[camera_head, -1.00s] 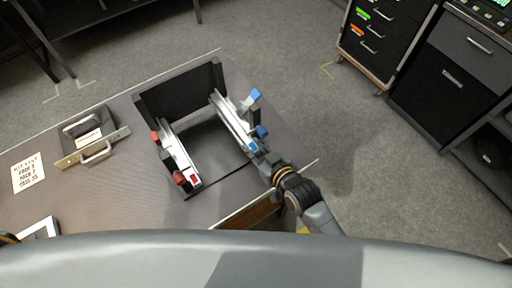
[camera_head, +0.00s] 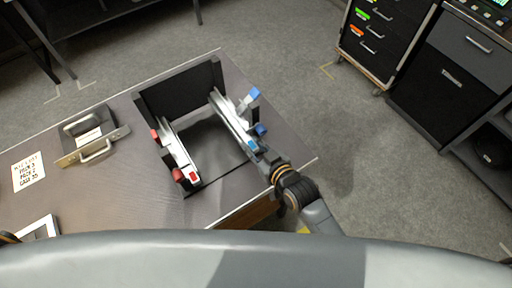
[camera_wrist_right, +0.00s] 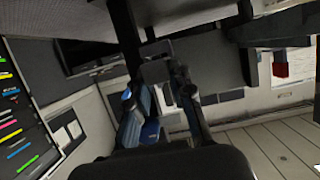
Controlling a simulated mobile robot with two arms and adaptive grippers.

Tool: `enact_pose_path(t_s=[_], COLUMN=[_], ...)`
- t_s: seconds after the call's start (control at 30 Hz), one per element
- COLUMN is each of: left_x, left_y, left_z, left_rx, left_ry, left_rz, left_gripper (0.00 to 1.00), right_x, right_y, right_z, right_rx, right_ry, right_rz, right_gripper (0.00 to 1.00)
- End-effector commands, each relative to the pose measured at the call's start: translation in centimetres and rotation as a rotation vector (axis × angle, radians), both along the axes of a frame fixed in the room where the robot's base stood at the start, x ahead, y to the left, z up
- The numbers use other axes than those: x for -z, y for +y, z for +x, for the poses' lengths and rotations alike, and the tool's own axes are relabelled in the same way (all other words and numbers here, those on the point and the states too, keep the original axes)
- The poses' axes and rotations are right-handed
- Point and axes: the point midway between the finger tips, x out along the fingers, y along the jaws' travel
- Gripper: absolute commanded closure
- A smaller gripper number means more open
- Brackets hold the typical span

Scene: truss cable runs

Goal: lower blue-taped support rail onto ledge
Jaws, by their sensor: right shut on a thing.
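The blue-taped support rail (camera_head: 231,118) is a silver rail at the right side of a black open frame (camera_head: 182,92) on the table. Blue tape shows at its near end, and blue-ended pieces stand beside it. My right gripper (camera_head: 255,150) is shut on the rail's near end; its fingers partly hide the hold. In the right wrist view the gripper (camera_wrist_right: 158,72) has blue parts (camera_wrist_right: 142,125) next to its left finger. I cannot tell whether the rail touches the ledge. A matching red-taped rail (camera_head: 178,152) lies along the frame's left side.
The brown table (camera_head: 120,190) holds a metal-handled device (camera_head: 94,140), a printed note (camera_head: 28,172) and a white-edged frame (camera_head: 40,228) at left. Black drawer cabinets (camera_head: 388,38) stand back right. Grey floor right of the table is clear.

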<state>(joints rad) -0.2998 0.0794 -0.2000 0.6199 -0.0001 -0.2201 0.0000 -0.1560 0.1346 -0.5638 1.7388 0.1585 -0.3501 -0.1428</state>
Motion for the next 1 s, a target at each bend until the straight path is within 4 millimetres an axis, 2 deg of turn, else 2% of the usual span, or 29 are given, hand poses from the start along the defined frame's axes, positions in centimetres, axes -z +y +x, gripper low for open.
enact_pose_path(t_s=[0.03, 0.17, 0.2, 0.3, 0.63, 1.0], left_x=[0.16, 0.16, 0.17, 0.18, 0.02, 0.07], left_y=[0.01, 0.02, 0.02, 0.00, 0.31, 0.07], left_z=[0.00, 0.00, -0.01, -0.23, 0.61, -0.28], left_rx=[0.000, 0.000, 0.000, 0.000, 0.001, -0.001], left_ry=[0.000, 0.000, 0.000, 0.003, -0.008, 0.004], left_rz=[0.000, 0.000, 0.000, 0.000, 0.003, 0.001], left_gripper=[1.00, 1.00, 1.00, 1.00, 1.00, 1.00], right_x=[0.58, 0.57, 0.57, 0.59, 0.46, 0.47], right_y=[0.29, 0.32, 0.33, 0.33, 0.29, 0.08], right_z=[0.02, 0.02, 0.01, -0.02, -0.15, -0.24], right_rx=[-0.003, -0.003, -0.003, -0.004, -0.004, -0.003], right_ry=[0.013, 0.012, 0.012, 0.013, 0.011, 0.011], right_rz=[-0.003, -0.002, -0.002, -0.002, -0.001, -0.003], right_gripper=[1.00, 1.00, 0.70, 0.52, 0.52, 0.52])
